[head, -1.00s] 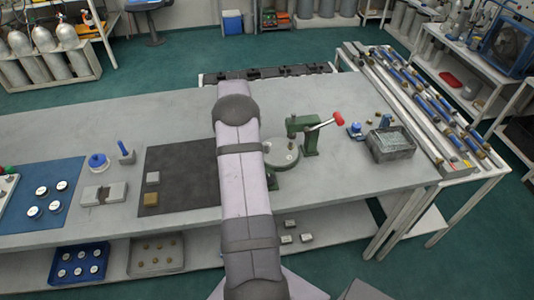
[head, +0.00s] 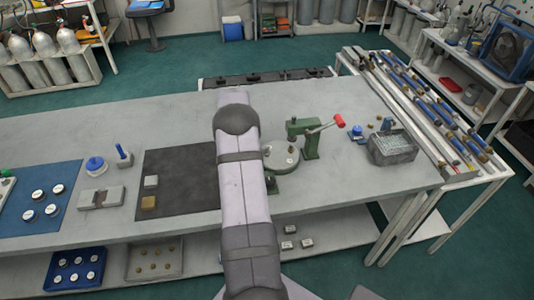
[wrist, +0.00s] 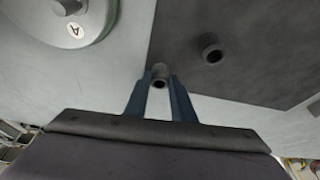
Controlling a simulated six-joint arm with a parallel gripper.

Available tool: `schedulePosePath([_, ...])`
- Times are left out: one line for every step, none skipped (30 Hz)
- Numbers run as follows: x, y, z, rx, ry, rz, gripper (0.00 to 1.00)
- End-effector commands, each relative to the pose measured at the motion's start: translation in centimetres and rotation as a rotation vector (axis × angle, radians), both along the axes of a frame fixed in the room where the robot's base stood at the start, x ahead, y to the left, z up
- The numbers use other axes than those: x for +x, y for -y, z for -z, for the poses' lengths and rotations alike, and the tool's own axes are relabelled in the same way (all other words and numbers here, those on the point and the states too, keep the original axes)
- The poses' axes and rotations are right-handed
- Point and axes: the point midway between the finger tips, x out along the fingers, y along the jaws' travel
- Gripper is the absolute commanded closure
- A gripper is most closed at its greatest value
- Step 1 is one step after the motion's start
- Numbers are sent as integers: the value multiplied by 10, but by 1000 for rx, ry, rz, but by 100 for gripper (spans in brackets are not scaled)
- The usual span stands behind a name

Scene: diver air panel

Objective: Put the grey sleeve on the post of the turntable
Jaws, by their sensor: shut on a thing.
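In the wrist view my gripper (wrist: 160,90) is shut on the grey sleeve (wrist: 160,71), a short hollow tube held between the fingertips. The turntable (wrist: 95,27), a pale round disc with a numbered white label, is at the upper left of the wrist view, apart from the sleeve. A dark rounded part at the top edge there may be its post; it is cut off. In the head view the turntable (head: 274,161) stands right of my arm, partly hidden by it. My gripper and the sleeve are hidden behind my arm in the head view.
A dark mat (head: 181,170) lies left of my arm; a second ring-like piece (wrist: 211,49) lies on it. A green press (head: 309,142) with a red-knobbed lever stands by the turntable. A grey bin (head: 391,152) is farther right. Bare bench lies between them.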

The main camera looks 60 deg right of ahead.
Motion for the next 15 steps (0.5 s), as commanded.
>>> schedulePosePath([0, 0, 0, 0, 0, 0, 97])
schedulePosePath([0, 0, -1, 0, 0, 0, 97])
schedulePosePath([0, 0, -1, 0, 0, 0, 97])
schedulePosePath([0, 0, -2, 0, 0, 0, 97])
schedulePosePath([0, 0, -2, 0, 0, 0, 97])
schedulePosePath([0, 0, -3, 0, 0, 0, 97])
schedulePosePath([0, 0, -4, 0, 0, 0, 97])
schedulePosePath([0, 0, -5, 0, 0, 0, 97])
schedulePosePath([0, 0, -7, 0, 0, 0, 97])
schedulePosePath([0, 0, -8, 0, 0, 0, 97])
schedulePosePath([0, 0, -9, 0, 0, 0, 97])
schedulePosePath([0, 0, -10, 0, 0, 0, 97])
schedulePosePath([0, 0, -11, 0, 0, 0, 97])
schedulePosePath([0, 0, -13, 1, -1, 0, 97])
schedulePosePath([0, 0, -14, 0, 0, 0, 97])
